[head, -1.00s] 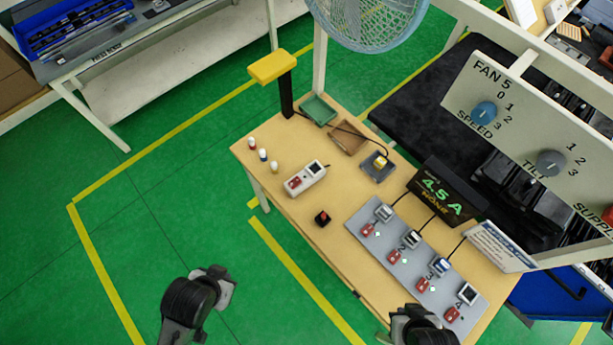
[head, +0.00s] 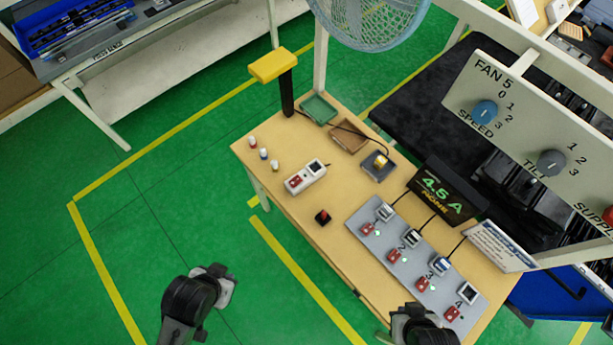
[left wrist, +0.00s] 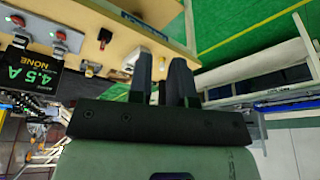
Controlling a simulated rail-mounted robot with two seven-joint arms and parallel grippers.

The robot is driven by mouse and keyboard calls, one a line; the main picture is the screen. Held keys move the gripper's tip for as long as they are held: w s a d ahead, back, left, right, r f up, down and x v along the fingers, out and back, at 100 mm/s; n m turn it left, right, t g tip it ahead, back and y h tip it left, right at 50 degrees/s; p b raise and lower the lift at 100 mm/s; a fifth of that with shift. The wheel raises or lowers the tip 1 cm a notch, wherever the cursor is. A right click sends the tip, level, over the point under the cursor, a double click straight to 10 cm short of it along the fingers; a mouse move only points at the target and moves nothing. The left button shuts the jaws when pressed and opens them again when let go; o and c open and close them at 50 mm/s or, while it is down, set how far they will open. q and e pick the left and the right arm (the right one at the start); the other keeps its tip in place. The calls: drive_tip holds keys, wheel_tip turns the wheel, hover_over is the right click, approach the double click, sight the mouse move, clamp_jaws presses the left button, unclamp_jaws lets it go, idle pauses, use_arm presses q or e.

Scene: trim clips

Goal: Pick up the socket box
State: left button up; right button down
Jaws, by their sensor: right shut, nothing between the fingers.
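The socket box (head: 306,177) is a white oblong box with a red switch and a dark socket. It lies on the wooden table, left of the grey panel. In the left wrist view a white box (left wrist: 131,59), seemingly the same one, lies beyond my left gripper (left wrist: 161,62), partly hidden by a finger. The left fingers are apart, with nothing seen between them. In the head view the left arm's end is over the green floor, left of the table. My right gripper (head: 412,314) is shut and empty at the table's front edge, by the grey panel; its tips are hard to make out.
The grey panel (head: 372,227) holds several numbered switches. A small black block with a red top (head: 322,217) lies in front of the box. Several small pegs (head: 263,154) stand to its left. A yellow-topped post (head: 274,66), trays (head: 318,109) and a fan (head: 367,20) are behind.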

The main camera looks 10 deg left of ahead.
use_arm(q)
drive_tip(key=o, duration=1.4)
drive_tip(key=shift+c, duration=0.2)
drive_tip(key=shift+w, duration=0.1)
